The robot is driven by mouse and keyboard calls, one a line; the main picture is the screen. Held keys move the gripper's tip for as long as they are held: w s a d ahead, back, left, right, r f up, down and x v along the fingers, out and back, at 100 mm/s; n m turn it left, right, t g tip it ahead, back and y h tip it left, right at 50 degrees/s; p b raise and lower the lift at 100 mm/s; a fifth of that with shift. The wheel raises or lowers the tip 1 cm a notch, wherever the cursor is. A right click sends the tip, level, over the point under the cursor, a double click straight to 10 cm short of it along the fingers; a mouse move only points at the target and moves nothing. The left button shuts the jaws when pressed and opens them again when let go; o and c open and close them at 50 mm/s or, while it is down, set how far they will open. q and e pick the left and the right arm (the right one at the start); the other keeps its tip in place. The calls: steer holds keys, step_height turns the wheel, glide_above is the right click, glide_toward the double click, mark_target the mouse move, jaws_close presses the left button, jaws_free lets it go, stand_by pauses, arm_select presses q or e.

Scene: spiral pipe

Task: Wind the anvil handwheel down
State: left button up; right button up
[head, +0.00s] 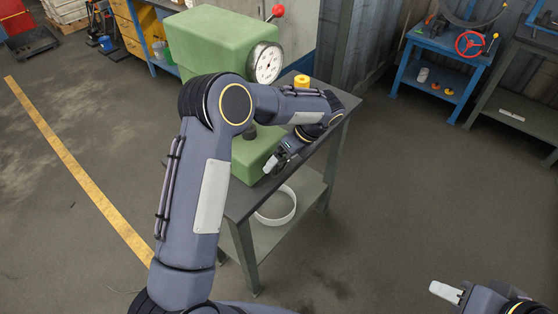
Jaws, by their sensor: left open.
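The green machine (210,40) stands on a dark-topped bench, with a round white dial (265,63) and a red-knobbed lever (278,10). Its green base (250,152) shows below my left arm, which crosses in front of the machine's middle. I cannot make out the anvil handwheel; that part is largely hidden behind my arm. My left gripper (273,163) is open, pointing left at the right side of the green base, close to it; I cannot tell whether it touches. My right gripper (448,293) is at the lower right, far from the machine, with its opening unclear.
The bench (240,205) has a yellow cylindrical piece (301,81) on top and a white ring (276,206) on its lower shelf. A blue workbench (425,72) with a red handwheel (469,43) stands at the back right. The floor in front is clear.

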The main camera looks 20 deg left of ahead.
arm_select(q)
steer(key=shift+x, duration=1.15)
steer(key=c, duration=1)
steer(key=shift+o, duration=0.2)
steer(key=t+h+b, duration=0.1)
steer(key=t+b, duration=0.1)
steer(key=b, duration=0.2)
steer(key=n+t+h+b, duration=0.1)
steer(key=t+b, duration=0.2)
steer(key=b, duration=0.1)
steer(key=shift+s+f+b, duration=0.2)
steer(key=shift+b, duration=0.2)
steer(key=shift+r+t+b, duration=0.15)
steer(key=shift+t+b, duration=0.45)
steer(key=shift+b, duration=0.25)
steer(key=shift+n, duration=0.3)
steer(key=shift+r, duration=0.1)
steer(key=o, duration=1)
steer(key=shift+c, duration=0.2)
